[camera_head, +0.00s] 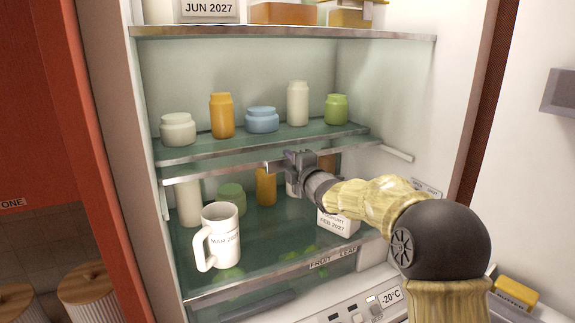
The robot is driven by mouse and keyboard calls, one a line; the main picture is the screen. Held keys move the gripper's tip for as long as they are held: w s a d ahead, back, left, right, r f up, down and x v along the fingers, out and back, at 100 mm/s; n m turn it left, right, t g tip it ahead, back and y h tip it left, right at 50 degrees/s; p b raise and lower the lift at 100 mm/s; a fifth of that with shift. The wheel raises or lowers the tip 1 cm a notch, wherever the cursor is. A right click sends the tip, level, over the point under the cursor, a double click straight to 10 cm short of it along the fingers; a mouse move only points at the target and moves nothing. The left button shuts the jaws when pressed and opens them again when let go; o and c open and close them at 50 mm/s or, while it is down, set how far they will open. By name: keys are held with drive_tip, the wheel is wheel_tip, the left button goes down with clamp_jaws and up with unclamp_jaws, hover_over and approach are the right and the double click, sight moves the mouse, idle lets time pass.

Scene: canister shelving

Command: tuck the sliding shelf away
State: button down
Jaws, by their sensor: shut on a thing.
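The sliding shelf (190,150) is a glass shelf with a metal front trim at mid-height in the open fridge. It bears several jars. A second pale bar (220,168) runs just below its trim; I cannot tell whether it is part of the same shelf. My gripper (284,162) is at the front of the shelf, right of its middle, shut at the bar below the trim. The fingertips are small and partly hidden by the gripper body, so the exact grip is unclear.
On the shelf stand a white jar (178,130), an orange jar (222,116), a blue jar (262,120), a tall white jar (297,104) and a green jar (336,110). Below, a white mug (221,237) stands near the front. A rail (397,153) shows at right.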

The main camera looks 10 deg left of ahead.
drive_tip(key=c, duration=1)
unclamp_jaws()
drive_tip(key=shift+s, duration=0.1)
drive_tip(key=b+v, duration=0.6)
drive_tip(key=v, duration=1.1)
drive_tip(key=shift+s+d, duration=0.1)
